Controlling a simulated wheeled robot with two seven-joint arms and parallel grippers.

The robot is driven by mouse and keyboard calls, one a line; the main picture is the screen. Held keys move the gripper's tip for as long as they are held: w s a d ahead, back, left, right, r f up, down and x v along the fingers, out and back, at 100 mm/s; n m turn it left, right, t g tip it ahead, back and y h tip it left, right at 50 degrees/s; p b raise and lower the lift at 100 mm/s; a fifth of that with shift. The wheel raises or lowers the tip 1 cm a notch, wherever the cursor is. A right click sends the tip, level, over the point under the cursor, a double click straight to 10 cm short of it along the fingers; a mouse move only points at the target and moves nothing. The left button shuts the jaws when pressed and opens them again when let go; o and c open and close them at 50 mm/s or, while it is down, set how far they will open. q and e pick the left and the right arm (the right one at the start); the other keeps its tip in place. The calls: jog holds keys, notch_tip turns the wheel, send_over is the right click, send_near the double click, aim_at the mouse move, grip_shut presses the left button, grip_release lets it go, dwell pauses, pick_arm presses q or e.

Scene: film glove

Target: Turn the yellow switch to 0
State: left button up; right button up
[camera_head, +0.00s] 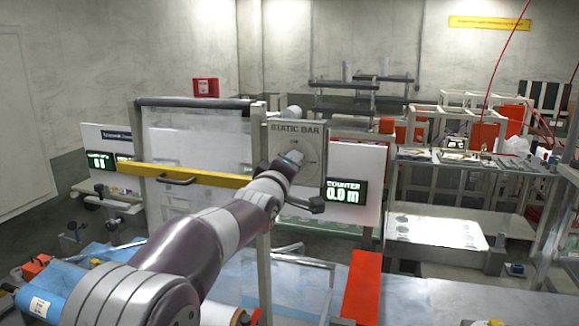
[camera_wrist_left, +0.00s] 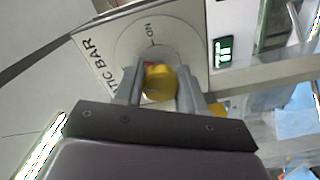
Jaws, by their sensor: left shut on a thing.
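The yellow switch (camera_wrist_left: 160,84) sits on a grey panel (camera_wrist_left: 185,22) marked STATIC BAR, inside a drawn ring with an ON mark above it in the left wrist view. My left gripper (camera_wrist_left: 159,80) has one finger on each side of the switch and is shut on it. A small red spot shows beside the switch top. In the head view my left gripper (camera_head: 291,157) reaches the STATIC BAR panel (camera_head: 313,130) and hides the switch. The switch's exact pointing and any 0 mark cannot be made out. My right gripper is not in view.
A white board with a counter display (camera_head: 343,191) reading 0.0 m is right of the panel. A yellow bar (camera_head: 185,175) with a handle crosses the machine frame to the left. A red block (camera_head: 361,285) stands lower right. Racks fill the back right.

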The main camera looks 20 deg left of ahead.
pick_arm(q)
jog(key=n, duration=0.5)
dwell(0.5)
jog(key=o, duration=1.1)
jog(key=shift+d+p, duration=0.1)
jog(key=shift+p, duration=0.2)
jog(key=shift+c, duration=0.2)
jog(key=shift+s+f+b, duration=0.1)
jog(key=shift+s+b, duration=0.2)
jog(key=shift+b, duration=0.1)
jog(key=s+b, duration=0.4)
jog(key=s, duration=0.8)
jog(key=shift+a, duration=0.25)
